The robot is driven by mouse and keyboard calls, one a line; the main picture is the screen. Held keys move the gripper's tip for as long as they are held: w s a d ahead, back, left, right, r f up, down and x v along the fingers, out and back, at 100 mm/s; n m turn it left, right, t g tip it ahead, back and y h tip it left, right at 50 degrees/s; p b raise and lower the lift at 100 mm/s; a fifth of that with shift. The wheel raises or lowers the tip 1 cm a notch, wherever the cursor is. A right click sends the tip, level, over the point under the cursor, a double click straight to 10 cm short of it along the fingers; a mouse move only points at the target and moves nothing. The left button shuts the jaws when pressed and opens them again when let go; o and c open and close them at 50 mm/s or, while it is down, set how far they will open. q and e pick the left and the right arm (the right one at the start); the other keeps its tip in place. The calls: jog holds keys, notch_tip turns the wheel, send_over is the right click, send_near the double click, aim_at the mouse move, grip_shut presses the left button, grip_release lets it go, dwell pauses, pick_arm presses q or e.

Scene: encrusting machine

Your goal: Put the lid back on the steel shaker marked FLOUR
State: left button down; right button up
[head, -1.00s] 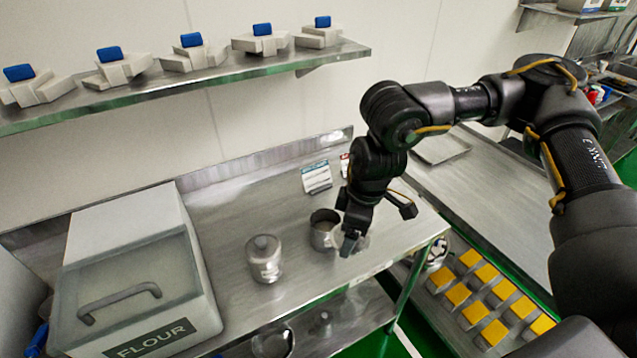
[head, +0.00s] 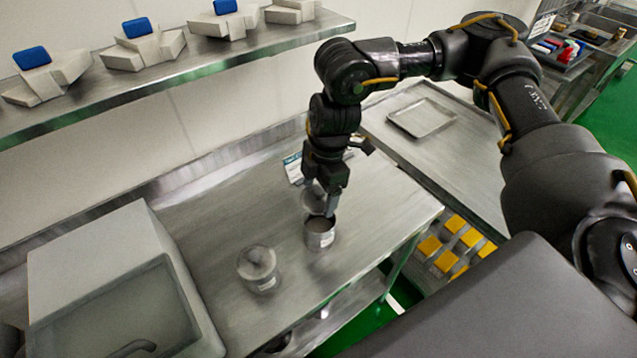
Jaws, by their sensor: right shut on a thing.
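An open steel shaker (head: 320,241) stands upright on the steel table, its dark mouth uncovered and a pale label on its side. The label is too small to read. My right gripper (head: 327,208) is just above and behind its rim, shut on a steel lid (head: 313,200). The lid is partly hidden by the fingers and appears tilted. I cannot tell whether it touches the rim. A second steel shaker (head: 264,283) with its lid on stands to the front left. My left gripper is out of view.
A small card (head: 292,168) stands behind the gripper. A wall shelf (head: 190,68) holds several white pieces with blue tops. A flat tray (head: 422,117) lies on the right counter. The table's front right is clear.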

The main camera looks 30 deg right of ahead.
jog(key=n, duration=0.2)
jog(key=n+p, duration=0.1)
jog(key=n, duration=0.1)
jog(key=n+g+p, duration=0.1)
jog(key=n, duration=0.1)
jog(key=shift+a+r, duration=0.1)
jog(key=shift+r, duration=0.25)
jog(key=shift+s+n+p, duration=0.15)
jog(key=shift+n+p, duration=0.3)
jog(key=shift+n, duration=0.55)
jog(key=shift+n+h, duration=0.3)
jog(key=shift+n, duration=0.5)
jog(key=shift+n+g+p, duration=0.3)
jog(key=shift+n+p, duration=0.3)
jog(key=shift+n, duration=0.6)
jog(key=shift+s+a+f+n, duration=0.1)
jog(key=shift+s+n, duration=0.05)
jog(key=shift+n, duration=0.55)
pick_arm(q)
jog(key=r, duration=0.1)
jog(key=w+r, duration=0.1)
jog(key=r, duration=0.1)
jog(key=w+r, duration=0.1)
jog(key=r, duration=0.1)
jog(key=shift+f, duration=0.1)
pick_arm(e)
jog(key=shift+f, duration=0.2)
